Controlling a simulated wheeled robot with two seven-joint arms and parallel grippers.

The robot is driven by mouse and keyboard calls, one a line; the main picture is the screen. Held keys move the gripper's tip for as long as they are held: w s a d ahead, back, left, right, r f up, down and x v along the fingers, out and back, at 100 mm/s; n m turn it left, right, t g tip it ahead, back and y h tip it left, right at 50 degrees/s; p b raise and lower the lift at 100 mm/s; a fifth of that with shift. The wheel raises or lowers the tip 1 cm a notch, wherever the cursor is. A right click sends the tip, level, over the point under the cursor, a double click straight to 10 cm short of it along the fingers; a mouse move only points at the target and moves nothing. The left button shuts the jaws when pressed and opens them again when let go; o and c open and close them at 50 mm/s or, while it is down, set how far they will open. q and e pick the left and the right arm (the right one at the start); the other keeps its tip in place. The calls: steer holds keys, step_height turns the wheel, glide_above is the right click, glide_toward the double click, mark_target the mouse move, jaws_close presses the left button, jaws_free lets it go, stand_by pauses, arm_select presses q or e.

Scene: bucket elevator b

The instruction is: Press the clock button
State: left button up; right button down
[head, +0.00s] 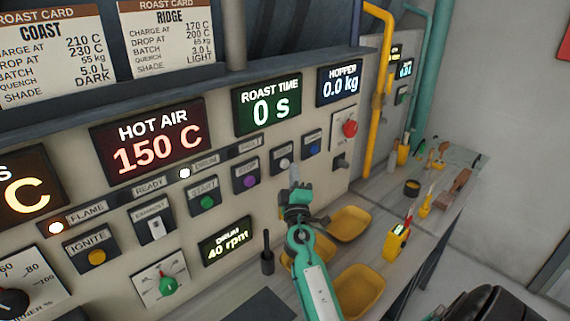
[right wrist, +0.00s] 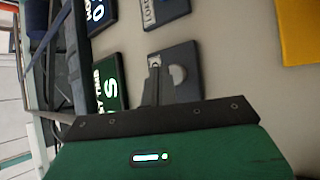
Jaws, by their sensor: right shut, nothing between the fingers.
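The clock button, a round grey button (head: 284,163) on a dark square plate, sits on the control panel below the roast time display (head: 267,104), which reads 0 s. Its small label is hard to read. In the right wrist view the grey button (right wrist: 178,75) shows just beyond and right of my fingertips. My right gripper (head: 294,174) is shut and empty, its tips pointing at the panel just below and right of the grey button. I cannot tell whether they touch it. The fingers (right wrist: 152,86) also show in the right wrist view. My left gripper is not in view.
A purple button (head: 250,181) and a green start button (head: 207,202) lie to the left, and a blue button (head: 314,147) to the right. A red knob (head: 350,128) is further right. Yellow trays (head: 349,224) stand on the bench below, near my right arm.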

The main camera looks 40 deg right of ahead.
steer(key=shift+s, duration=0.25)
steer(key=s, duration=0.6)
steer(key=shift+d, duration=0.25)
stand_by(0.9)
